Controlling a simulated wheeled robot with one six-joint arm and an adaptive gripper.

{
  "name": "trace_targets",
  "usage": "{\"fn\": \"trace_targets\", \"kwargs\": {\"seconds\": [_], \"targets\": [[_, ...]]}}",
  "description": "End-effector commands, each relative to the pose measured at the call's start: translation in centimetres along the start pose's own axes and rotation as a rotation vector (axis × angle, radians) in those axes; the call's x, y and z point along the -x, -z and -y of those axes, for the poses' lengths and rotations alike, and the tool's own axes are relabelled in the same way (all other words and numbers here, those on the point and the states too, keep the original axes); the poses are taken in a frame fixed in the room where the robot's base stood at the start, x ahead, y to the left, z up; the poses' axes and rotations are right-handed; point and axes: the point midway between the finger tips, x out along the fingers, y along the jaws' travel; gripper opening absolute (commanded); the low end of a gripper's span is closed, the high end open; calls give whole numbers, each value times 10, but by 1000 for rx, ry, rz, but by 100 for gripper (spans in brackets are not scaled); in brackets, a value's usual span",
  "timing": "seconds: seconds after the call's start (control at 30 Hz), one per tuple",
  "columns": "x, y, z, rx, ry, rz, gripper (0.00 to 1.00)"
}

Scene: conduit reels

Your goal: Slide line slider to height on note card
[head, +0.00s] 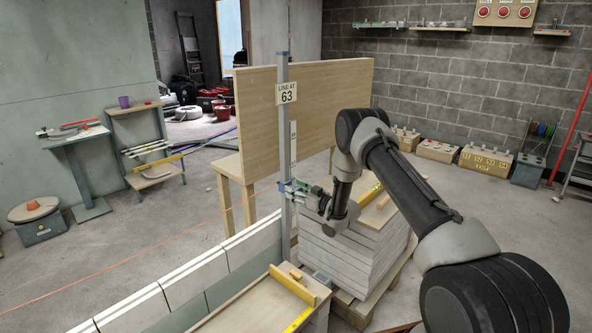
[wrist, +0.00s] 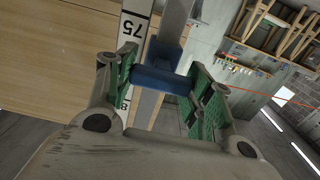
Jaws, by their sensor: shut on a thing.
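The note card (head: 286,93) reads "LINE AT 63" and is fixed near the top of a tall grey post (head: 285,140). The blue line slider (head: 286,186) is on the post, well below the card. My gripper (head: 300,188) reaches it from the right. In the wrist view, the slider's blue bar (wrist: 162,80) lies between the green pads of my gripper (wrist: 163,72), which is shut on it. The slider's exact reading cannot be told.
A low block wall (head: 225,255) runs by the post's foot. A wooden panel (head: 330,105) stands behind the post. A stack of grey slabs (head: 345,255) stands right of it.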

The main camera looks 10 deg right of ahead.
Motion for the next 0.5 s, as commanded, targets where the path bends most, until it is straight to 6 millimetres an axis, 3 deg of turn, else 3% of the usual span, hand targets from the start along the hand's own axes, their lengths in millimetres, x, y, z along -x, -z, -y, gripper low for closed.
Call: {"fn": "trace_targets", "kwargs": {"seconds": [0.03, 0.2, 0.5], "targets": [[1, -23, 1, -4, 0, 6, 9], [1, -81, 1, -3, 0, 4, 9], [1, -158, 1, -1, 0, 3, 9]]}}
